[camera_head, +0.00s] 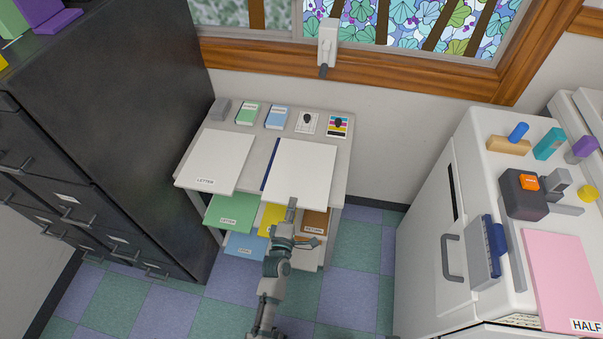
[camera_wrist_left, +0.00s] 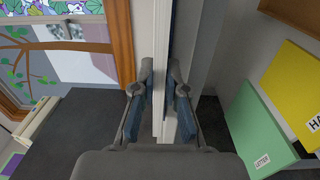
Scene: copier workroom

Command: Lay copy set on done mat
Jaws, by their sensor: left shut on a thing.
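My left gripper (camera_head: 291,203) is shut at the near edge of a white copy set (camera_head: 300,172) over the right part of a small grey table (camera_head: 258,150). In the left wrist view my fingers (camera_wrist_left: 165,78) close from both sides on a thin pale edge (camera_wrist_left: 158,125). A dark blue strip (camera_head: 270,163) shows along the set's left side; I cannot tell whether it is a binding or a mat under it. I cannot tell whether the set touches the tabletop. No mat marked done can be read. My right gripper is out of view.
A white sheet marked LETTER (camera_head: 215,160) lies left on the table. Small boxes and cards (camera_head: 277,117) line its back. Coloured stacks (camera_head: 231,213) fill the lower shelves. A dark cabinet (camera_head: 110,130) stands left. A white copier (camera_head: 440,200) with tools and pink paper (camera_head: 563,270) stands right.

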